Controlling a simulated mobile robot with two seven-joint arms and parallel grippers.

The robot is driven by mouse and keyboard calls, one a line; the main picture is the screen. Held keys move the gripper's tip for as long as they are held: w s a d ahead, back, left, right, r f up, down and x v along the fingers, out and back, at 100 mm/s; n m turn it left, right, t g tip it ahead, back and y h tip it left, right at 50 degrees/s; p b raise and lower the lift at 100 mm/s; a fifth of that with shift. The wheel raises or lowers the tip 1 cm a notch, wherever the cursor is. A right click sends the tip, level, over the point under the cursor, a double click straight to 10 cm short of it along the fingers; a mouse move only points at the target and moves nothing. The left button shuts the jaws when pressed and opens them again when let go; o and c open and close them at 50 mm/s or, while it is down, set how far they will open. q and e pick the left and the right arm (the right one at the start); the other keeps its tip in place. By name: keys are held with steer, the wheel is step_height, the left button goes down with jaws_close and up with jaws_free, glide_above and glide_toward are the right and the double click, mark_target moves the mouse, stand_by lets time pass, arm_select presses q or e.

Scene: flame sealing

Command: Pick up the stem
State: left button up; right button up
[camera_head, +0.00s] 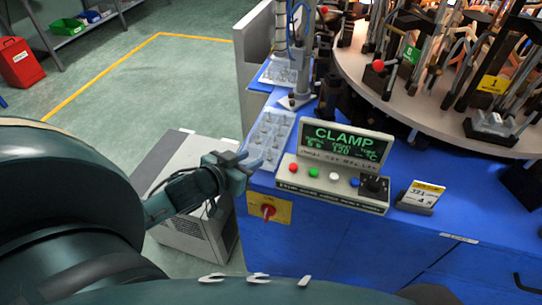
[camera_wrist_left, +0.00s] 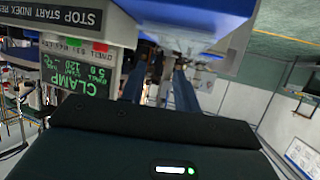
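My left gripper (camera_head: 243,161) is at the left edge of the blue bench, just left of the control box. In the left wrist view its two blue fingers (camera_wrist_left: 160,92) are spread apart with nothing clearly held between them. A pale tray (camera_head: 284,118) with several small clear pieces stands on the bench, just beyond the fingertips. These pieces may be the stems, but they are too small to tell. The fingers look close to the tray's near end; whether they touch it I cannot tell. My right gripper is not in view.
The control box (camera_head: 333,178) with a CLAMP screen and coloured buttons stands right of the tray. A price-like card (camera_head: 424,194) is further right. A round turntable (camera_head: 440,112) with upright fixtures fills the upper right. A grey cabinet (camera_head: 180,160) stands left of the bench.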

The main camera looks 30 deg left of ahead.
arm_select(q)
steer(key=x, duration=0.8)
jaws_close()
stand_by(0.5)
